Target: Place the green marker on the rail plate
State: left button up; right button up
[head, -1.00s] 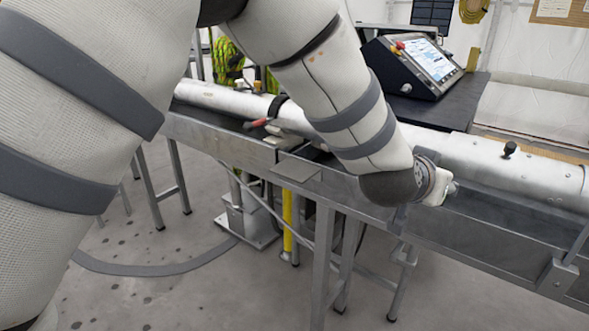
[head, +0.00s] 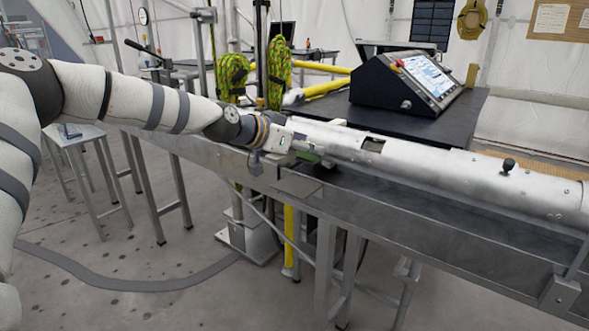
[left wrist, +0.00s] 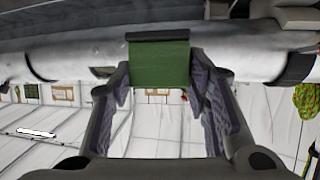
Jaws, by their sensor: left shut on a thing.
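My left gripper (head: 300,150) reaches in from the left to the long metal rail, by the near end of the silver tube. It is shut on the green marker. The marker is a small green block (left wrist: 159,63) with a dark top edge, between the two fingers in the left wrist view. A flat grey plate (head: 297,184), which looks like the rail plate, lies on the rail just below the gripper. I cannot tell whether the marker touches anything below. My right gripper is not in view.
The silver tube (head: 440,165) runs along the rail (head: 430,225) to the right, with a black knob (head: 508,165) on top. A control console (head: 405,82) stands on a black table behind. A yellow post (head: 289,235) stands under the rail. The floor in front is clear.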

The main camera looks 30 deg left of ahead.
aim_at(296, 185)
pick_arm(q)
jog(key=f, duration=0.1)
jog(key=a, duration=0.1)
jog(key=f, duration=0.1)
jog(key=shift+s+a+f, duration=0.15)
jog(key=shift+s+f, duration=0.15)
jog(key=f, duration=0.2)
jog(key=f+b, duration=0.1)
jog(key=f, duration=0.1)
jog(key=shift+s+a, duration=0.2)
jog(key=shift+r, duration=0.25)
jog(key=shift+f, duration=0.25)
jog(key=o, duration=1.1)
jog(key=shift+r, duration=0.1)
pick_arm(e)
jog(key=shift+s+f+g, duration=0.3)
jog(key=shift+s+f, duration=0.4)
pick_arm(q)
jog(key=shift+r, duration=0.1)
